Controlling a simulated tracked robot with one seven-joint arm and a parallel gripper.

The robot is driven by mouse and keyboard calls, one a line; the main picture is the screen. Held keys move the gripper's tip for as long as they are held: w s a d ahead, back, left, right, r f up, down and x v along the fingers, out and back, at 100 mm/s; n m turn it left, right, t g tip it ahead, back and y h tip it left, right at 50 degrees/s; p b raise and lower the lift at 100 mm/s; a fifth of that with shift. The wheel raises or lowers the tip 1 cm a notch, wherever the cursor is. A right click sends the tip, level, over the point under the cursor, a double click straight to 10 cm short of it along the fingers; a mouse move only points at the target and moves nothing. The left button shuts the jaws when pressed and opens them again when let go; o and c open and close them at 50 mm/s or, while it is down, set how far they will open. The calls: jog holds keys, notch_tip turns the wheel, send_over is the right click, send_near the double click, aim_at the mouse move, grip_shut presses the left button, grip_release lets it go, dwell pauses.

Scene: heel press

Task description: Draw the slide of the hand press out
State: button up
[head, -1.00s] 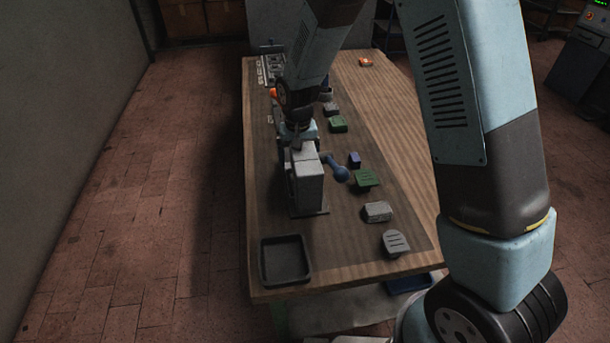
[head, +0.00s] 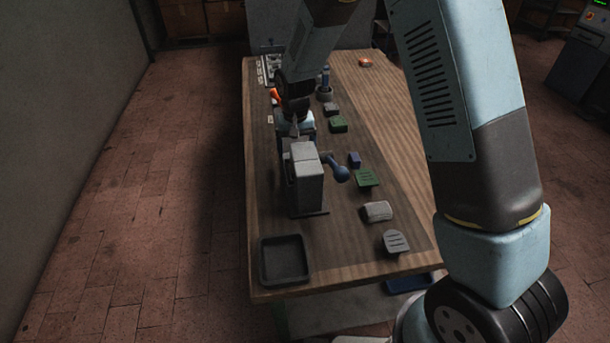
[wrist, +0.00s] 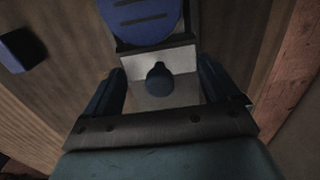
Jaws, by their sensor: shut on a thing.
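The hand press (head: 308,186) stands on the left part of the bench, a grey upright body with a blue ball-ended lever (head: 341,174) on its right. My gripper (head: 295,128) is low at the far side of the press. In the wrist view, its two dark fingers (wrist: 160,85) stand either side of the pale slide (wrist: 182,62), which has a dark round knob (wrist: 159,78) in the middle. The gripper is shut on the slide; the exact finger contact is hard to see. A blue slotted piece (wrist: 140,20) lies just beyond the slide.
A black tray (head: 264,262) is at the near left corner. Right of the press lie a purple block (head: 354,159), green pieces (head: 366,178) and grey pieces (head: 378,211). A dark blue upright object (head: 325,76) stands farther back. The right strip of the bench is mostly clear.

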jog(key=shift+w+a, duration=0.3)
jog(key=shift+w, duration=1.1)
jog(key=shift+w+a, duration=0.35)
jog(key=shift+w, duration=1.05)
jog(key=shift+w+a, duration=0.3)
jog(key=shift+w, duration=1.1)
jog(key=o, duration=0.5)
jog(key=shift+c, duration=0.2)
jog(key=shift+o, duration=0.2)
jog(key=shift+a, duration=0.1)
jog(key=shift+r, duration=0.1)
jog(key=shift+r, duration=1.7)
jog(key=shift+r, duration=0.1)
jog(key=shift+r, duration=0.9)
jog(key=shift+r, duration=0.15)
